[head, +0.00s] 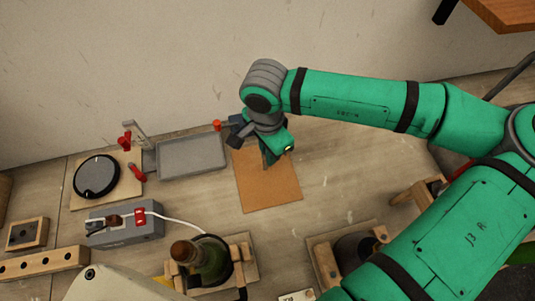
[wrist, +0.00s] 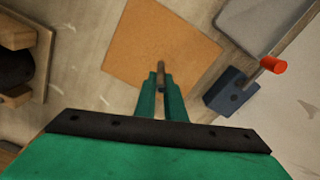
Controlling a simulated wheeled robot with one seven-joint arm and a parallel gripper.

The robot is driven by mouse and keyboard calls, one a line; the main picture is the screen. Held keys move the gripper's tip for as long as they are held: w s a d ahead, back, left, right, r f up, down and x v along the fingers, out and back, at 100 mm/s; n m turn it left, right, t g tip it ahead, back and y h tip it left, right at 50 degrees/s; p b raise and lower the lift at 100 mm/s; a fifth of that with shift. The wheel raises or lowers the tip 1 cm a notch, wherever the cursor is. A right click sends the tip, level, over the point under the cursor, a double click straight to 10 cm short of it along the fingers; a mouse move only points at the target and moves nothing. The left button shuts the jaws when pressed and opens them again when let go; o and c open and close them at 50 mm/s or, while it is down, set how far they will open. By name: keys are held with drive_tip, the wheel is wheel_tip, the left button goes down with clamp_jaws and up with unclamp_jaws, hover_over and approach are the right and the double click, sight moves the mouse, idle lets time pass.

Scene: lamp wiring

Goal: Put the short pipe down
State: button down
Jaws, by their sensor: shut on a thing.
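In the wrist view the short pipe (wrist: 161,72) is a small dark grey rod between the tips of my green gripper (wrist: 161,84). My gripper is shut on it. The pipe stands out over an orange-brown mat (wrist: 150,35) on the bench; I cannot tell whether it touches the mat. In the head view my gripper (head: 268,160) is over the upper part of the mat (head: 268,193), and the pipe is hidden there.
A grey tray (head: 192,155) lies left of the mat. A blue block with a red-tipped rod (wrist: 232,92) stands close beside my gripper. A green bottle in a wooden cradle (head: 212,262) and a grey socket box (head: 125,227) are nearer the front. The mat's lower part is clear.

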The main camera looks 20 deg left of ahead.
drive_tip(key=shift+d+f, duration=0.15)
drive_tip(key=shift+f, duration=0.85)
drive_tip(key=shift+s, duration=0.3)
drive_tip(key=shift+f, duration=0.1)
drive_tip(key=c, duration=1.8)
unclamp_jaws()
drive_tip(key=shift+c, duration=0.2)
drive_tip(key=shift+w, duration=0.1)
wheel_tip(320, 180, up, 11)
drive_tip(key=shift+r, duration=0.65)
